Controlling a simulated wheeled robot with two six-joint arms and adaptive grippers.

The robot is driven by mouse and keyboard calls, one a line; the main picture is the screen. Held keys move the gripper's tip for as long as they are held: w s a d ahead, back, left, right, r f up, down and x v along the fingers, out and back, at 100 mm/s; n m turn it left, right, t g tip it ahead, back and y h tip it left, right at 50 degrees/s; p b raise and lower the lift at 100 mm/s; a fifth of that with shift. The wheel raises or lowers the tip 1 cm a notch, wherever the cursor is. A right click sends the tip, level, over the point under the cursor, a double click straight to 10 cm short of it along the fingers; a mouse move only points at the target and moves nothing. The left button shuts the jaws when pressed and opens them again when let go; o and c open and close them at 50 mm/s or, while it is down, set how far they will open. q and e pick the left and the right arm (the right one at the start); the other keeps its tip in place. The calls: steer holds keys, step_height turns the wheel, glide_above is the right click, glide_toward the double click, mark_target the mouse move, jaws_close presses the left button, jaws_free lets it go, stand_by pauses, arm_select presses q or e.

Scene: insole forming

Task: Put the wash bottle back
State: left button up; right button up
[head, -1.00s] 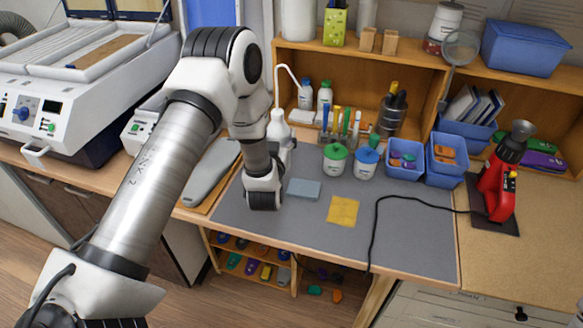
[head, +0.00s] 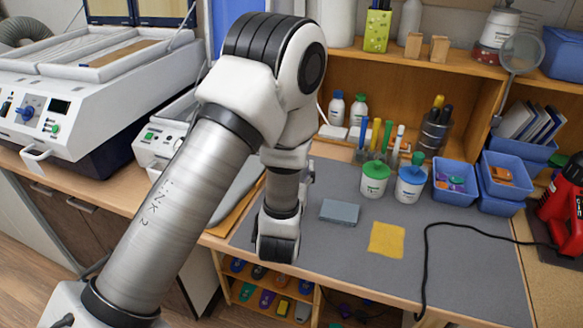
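My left arm comes in from the left and hangs over the left end of the grey mat (head: 460,255). Its wrist covers most of my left gripper (head: 308,178), so its fingers cannot be made out. The wash bottle is almost wholly hidden behind my arm. Only a thin white piece of what looks like its bent spout (head: 322,112) shows beside the arm. Whether the gripper holds the bottle cannot be seen. My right gripper is not in view.
A green-lidded jar (head: 375,180) and a blue-lidded jar (head: 410,184) stand at the mat's back edge, near blue bins (head: 455,190). Small bottles (head: 337,108) stand in the wooden shelf. A grey-blue block (head: 339,212) and yellow cloth (head: 387,240) lie on the mat. A black cord crosses its right part.

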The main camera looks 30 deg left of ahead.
arm_select(q)
steer(key=w+a+f+p, duration=0.3)
steer(key=w+a+f, duration=0.1)
steer(key=w, duration=0.4)
steer(key=shift+a+f, duration=0.2)
steer(key=shift+a, duration=0.7)
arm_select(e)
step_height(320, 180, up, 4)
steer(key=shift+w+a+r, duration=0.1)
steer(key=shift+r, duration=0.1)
arm_select(q)
steer(key=shift+d, duration=0.1)
steer(key=shift+f, duration=0.15)
steer(key=o, duration=1.6)
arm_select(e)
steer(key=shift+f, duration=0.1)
